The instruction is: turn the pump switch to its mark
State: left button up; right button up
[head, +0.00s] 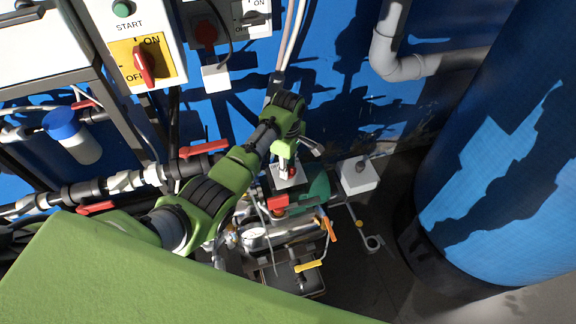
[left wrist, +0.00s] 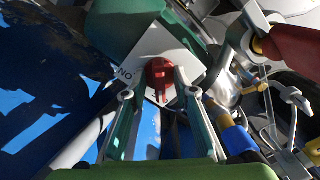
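The pump switch is a red knob (left wrist: 161,80) on a white plate (left wrist: 184,56). The lettering ON shows upside down at the plate's left side in the left wrist view. The knob's grip points towards the bottom of that picture. My left gripper (left wrist: 160,84) is open, with one finger on each side of the knob. Small gaps seem to show between fingers and knob; contact is unclear. My right gripper is not in view.
A panel with a yellow plate and red switch (head: 143,63) hangs upper left. Pipes with red-handled valves (head: 203,148) run at left. A white box (head: 358,176) stands right of the pump. A large blue tank (head: 510,170) fills the right. Orange and yellow levers (head: 308,265) sit nearby.

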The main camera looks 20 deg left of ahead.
pick_arm(q)
grip_shut()
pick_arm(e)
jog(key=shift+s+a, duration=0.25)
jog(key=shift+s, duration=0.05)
pick_arm(q)
jog(key=shift+r, duration=0.1)
jog(key=shift+r+m+p, duration=0.15)
jog(key=shift+m+p, duration=1.1)
jog(key=shift+m, duration=0.15)
jog(key=shift+m+p, duration=0.55)
jog(key=shift+m, duration=0.35)
jog(key=m+p, duration=0.1)
jog(key=m, duration=0.1)
jog(key=shift+m, duration=0.4)
jog(key=m+p, duration=0.1)
jog(key=m, duration=0.4)
jog(key=m+p, duration=0.1)
jog(key=m, duration=0.4)
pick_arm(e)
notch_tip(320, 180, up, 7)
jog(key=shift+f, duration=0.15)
pick_arm(q)
jog(key=shift+m, duration=0.4)
